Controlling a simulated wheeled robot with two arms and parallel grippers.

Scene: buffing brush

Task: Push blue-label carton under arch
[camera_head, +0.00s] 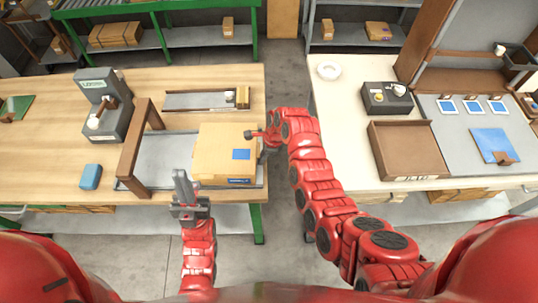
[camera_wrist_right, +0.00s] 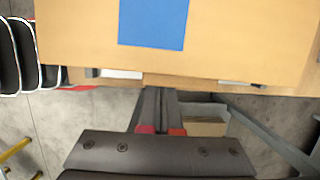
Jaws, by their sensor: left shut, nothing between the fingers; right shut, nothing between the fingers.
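The carton (camera_head: 222,148) is a tan box with a blue label, on a grey plate (camera_head: 165,150) on the left wooden table. The brown wooden arch (camera_head: 134,158) stands over the plate, left of the carton, with a gap between them. My right gripper (camera_head: 250,134) is shut at the carton's right side; whether it touches is unclear. In the right wrist view the carton (camera_wrist_right: 240,40) and its blue label fill the top, with the shut fingers (camera_wrist_right: 160,95) just below. My left gripper (camera_head: 182,178) is shut and empty, at the table's front edge, between arch and carton.
A grey machine (camera_head: 103,105) stands left of the arch. A blue block (camera_head: 91,176) lies front left. A shallow tray (camera_head: 207,99) is behind the carton. A white table (camera_head: 345,125) with a brown box (camera_head: 407,150) stands right, across a floor gap.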

